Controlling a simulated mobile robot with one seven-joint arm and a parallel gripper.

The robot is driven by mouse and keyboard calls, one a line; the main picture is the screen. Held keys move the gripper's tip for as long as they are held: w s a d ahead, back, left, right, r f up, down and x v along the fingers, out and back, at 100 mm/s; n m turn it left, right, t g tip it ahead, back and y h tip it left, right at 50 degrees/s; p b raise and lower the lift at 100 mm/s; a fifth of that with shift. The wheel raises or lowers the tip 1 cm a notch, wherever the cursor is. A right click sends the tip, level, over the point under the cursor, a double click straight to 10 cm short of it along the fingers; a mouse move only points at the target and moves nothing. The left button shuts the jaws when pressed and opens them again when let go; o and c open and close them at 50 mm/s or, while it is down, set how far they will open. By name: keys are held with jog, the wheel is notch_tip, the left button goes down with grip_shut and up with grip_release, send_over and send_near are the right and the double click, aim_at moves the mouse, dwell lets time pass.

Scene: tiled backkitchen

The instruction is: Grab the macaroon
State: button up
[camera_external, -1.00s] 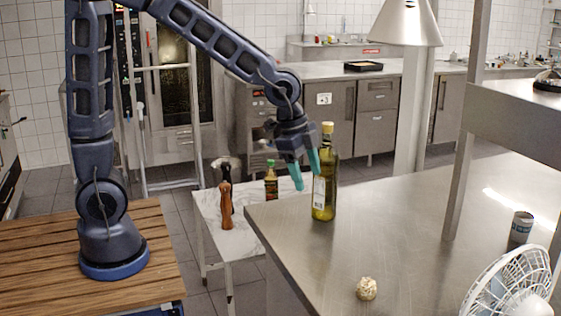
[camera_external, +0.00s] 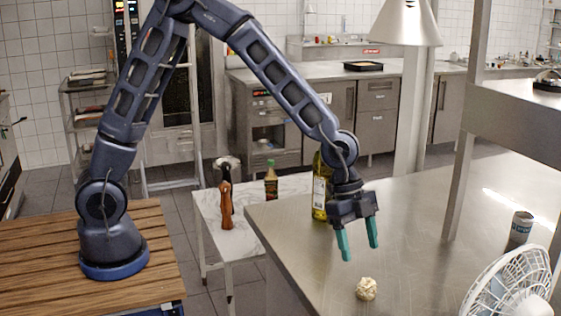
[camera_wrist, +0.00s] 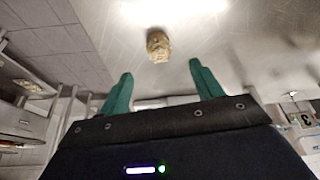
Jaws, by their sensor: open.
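The macaroon (camera_external: 366,289) is a small, pale, lumpy ball on the steel table (camera_external: 418,215), near its front edge. My gripper (camera_external: 359,252) has two teal fingers. It is open and empty, above the table and a little behind the macaroon in the external view, pointing down. In the wrist view the macaroon (camera_wrist: 158,46) lies ahead of the fingertips, between their lines and nearer the left one. The fingers (camera_wrist: 160,72) are spread apart and do not touch it.
An oil bottle (camera_external: 319,190) stands on the table, partly hidden behind my gripper. A white fan (camera_external: 508,285) and a small can (camera_external: 521,227) are at the right. A pepper mill (camera_external: 226,200) and a sauce bottle (camera_external: 271,180) stand on the marble side table. The steel around the macaroon is clear.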

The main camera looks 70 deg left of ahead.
aim_at(365, 279)
jog(key=x, duration=0.9)
jog(key=shift+s+f, duration=0.1)
jog(key=shift+f, duration=0.05)
jog(key=c, duration=1.1)
